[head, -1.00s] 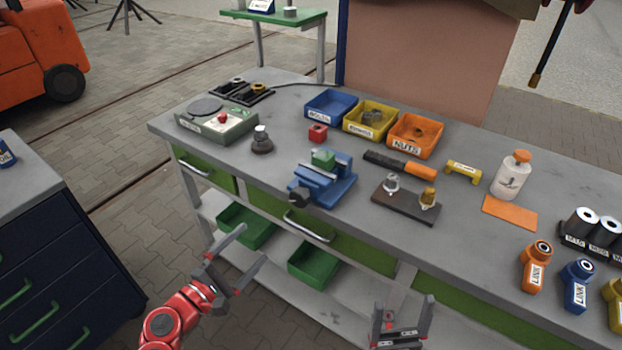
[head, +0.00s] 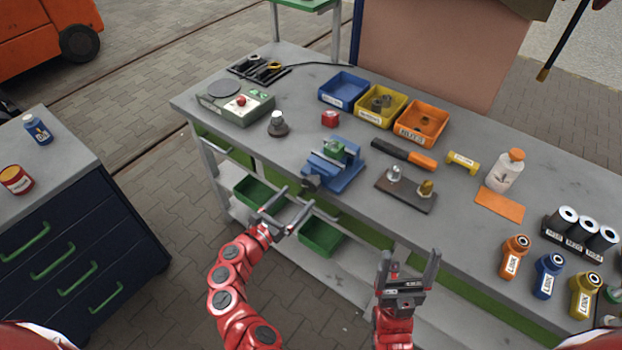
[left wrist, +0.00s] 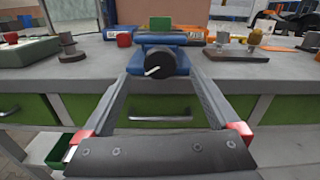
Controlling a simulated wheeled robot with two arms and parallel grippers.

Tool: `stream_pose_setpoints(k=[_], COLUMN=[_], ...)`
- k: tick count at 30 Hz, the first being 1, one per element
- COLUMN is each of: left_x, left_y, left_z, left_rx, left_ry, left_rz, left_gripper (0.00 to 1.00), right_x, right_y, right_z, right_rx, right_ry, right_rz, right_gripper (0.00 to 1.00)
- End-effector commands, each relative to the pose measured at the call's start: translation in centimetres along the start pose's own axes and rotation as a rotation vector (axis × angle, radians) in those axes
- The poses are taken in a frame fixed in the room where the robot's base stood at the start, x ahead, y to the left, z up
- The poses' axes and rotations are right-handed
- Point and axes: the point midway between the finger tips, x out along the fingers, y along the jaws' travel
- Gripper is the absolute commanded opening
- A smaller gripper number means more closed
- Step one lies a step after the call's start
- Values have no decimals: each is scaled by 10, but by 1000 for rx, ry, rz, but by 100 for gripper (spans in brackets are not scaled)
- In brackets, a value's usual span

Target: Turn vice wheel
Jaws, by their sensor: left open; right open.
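The blue vice (head: 336,165) stands at the front edge of the grey workbench, with a green block (head: 333,148) between its jaws. Its dark round wheel (head: 311,183) faces the front; in the left wrist view the wheel (left wrist: 160,64) shows a pale handle. My left gripper (head: 295,200) is open and empty, just in front of and below the wheel in the head view. In the left wrist view its fingers (left wrist: 160,88) point towards the vice, one on each side of the wheel; I cannot tell the remaining gap. My right gripper (head: 411,268) is open and empty in front of the bench.
A green drawer front and handle (left wrist: 160,118) lie below the vice. A dark plate (head: 406,194) with two fittings stands right of the vice, a dark knobbed piece (head: 278,126) to its left. Blue, yellow and orange bins (head: 420,122) stand behind. A dark drawer cabinet (head: 75,235) is at left.

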Motion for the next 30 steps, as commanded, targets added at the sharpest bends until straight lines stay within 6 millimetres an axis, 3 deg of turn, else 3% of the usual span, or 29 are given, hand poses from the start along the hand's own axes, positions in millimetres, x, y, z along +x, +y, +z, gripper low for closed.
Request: stream_pose_setpoints(k=[6, 12, 27, 30], left_x=[38, 63, 75, 75], left_y=[-1, 0, 0, 0], left_z=[2, 1, 0, 0], left_rx=[0, 1, 2, 2], left_ry=[0, -1, 1, 1], left_rz=[-3, -3, 1, 1], left_gripper=[96, 96, 96, 80], right_x=[8, 9, 10, 10], right_y=[0, 0, 0, 0], right_z=[-1, -2, -2, -2], right_rx=[0, 0, 0, 0], right_ry=[0, 0, 0, 0], right_rz=[0, 0, 0, 0], right_gripper=[86, 86, 86, 86])
